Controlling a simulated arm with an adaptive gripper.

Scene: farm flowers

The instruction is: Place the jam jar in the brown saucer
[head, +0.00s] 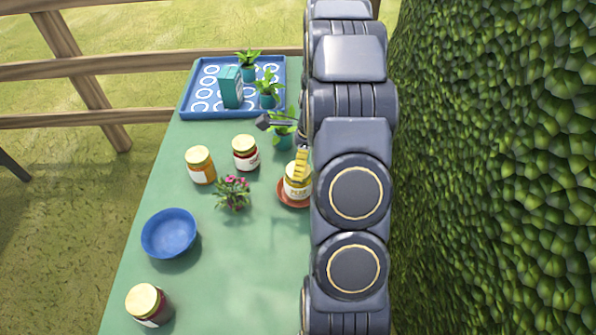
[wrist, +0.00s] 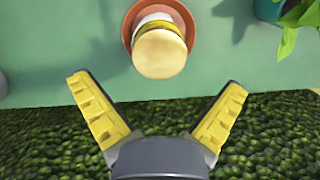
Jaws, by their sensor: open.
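A gold-lidded jar with a pale label (head: 297,184) stands in the brown saucer (head: 287,201) in the head view, partly hidden by my arm. In the wrist view the jar (wrist: 160,52) sits within the saucer (wrist: 127,36), its lid facing the camera. My gripper (wrist: 156,86) is open and empty, its yellow fingers wide apart, with the jar beyond the fingertips. One yellow finger (head: 302,163) shows at the jar in the head view. Other gold-lidded jars are an orange one (head: 201,170), a red one (head: 246,155) and a dark red one (head: 150,308).
A blue bowl (head: 169,235) and a pink-flowered plant (head: 233,193) stand left of the saucer. A blue tray (head: 197,107) with a teal box (head: 231,88) and potted plants lies at the back. A hedge (head: 490,170) borders the right. The green table's front middle is clear.

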